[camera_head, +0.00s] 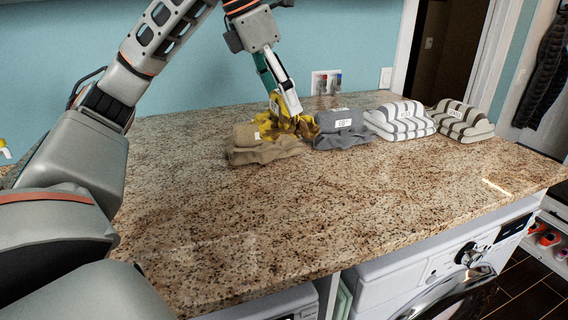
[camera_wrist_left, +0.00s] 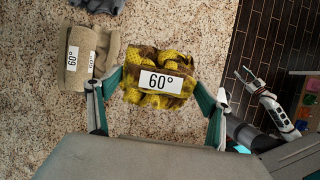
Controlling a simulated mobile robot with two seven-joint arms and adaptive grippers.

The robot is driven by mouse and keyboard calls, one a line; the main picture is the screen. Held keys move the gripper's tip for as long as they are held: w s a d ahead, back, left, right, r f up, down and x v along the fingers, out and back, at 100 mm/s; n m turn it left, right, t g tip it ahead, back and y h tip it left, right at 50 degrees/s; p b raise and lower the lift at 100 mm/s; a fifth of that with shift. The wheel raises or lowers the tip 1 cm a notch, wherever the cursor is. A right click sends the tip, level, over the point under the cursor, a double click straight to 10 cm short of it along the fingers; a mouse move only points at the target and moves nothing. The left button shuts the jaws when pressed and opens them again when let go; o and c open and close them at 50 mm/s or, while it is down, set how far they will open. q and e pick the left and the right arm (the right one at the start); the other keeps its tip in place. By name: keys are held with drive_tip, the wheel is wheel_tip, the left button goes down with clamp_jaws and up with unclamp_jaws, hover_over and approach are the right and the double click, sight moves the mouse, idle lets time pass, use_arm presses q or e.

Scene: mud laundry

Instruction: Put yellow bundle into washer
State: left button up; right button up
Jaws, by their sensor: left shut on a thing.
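The yellow bundle (camera_head: 270,129) is a crumpled yellow-and-brown cloth at the back of the granite counter, partly hidden by my left gripper (camera_head: 284,99). In the left wrist view, the yellow bundle (camera_wrist_left: 177,62) has a white "60°" label and sits between the two fingers of my left gripper (camera_wrist_left: 160,92), which is shut on it. I cannot tell whether it is clear of the counter. The white washer (camera_head: 385,286) stands below the counter's front edge at the lower right. Its round chrome-rimmed door shows only in part.
A tan bundle (camera_head: 262,150) lies close in front of the yellow one. A grey bundle (camera_head: 341,138), a white-and-grey striped bundle (camera_head: 399,121) and an olive striped bundle (camera_head: 463,122) line up to its right. The granite counter (camera_head: 330,195) is clear toward the front.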

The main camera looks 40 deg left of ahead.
use_arm(q)
wheel_tip(320, 180, down, 15)
drive_tip(key=shift+b, duration=1)
drive_tip(key=shift+f, duration=0.25)
use_arm(e)
drive_tip(key=shift+w+a+r+y, duration=0.2)
drive_tip(key=shift+w+a, duration=0.15)
drive_tip(key=shift+a, duration=0.25)
drive_tip(key=shift+w+a+r+y, duration=0.2)
drive_tip(key=shift+w+a, duration=0.15)
drive_tip(key=shift+a, duration=0.25)
use_arm(q)
drive_tip(key=shift+f, duration=0.15)
drive_tip(key=o, duration=1.1)
use_arm(e)
drive_tip(key=shift+d+t, duration=0.15)
drive_tip(key=shift+t, duration=0.15)
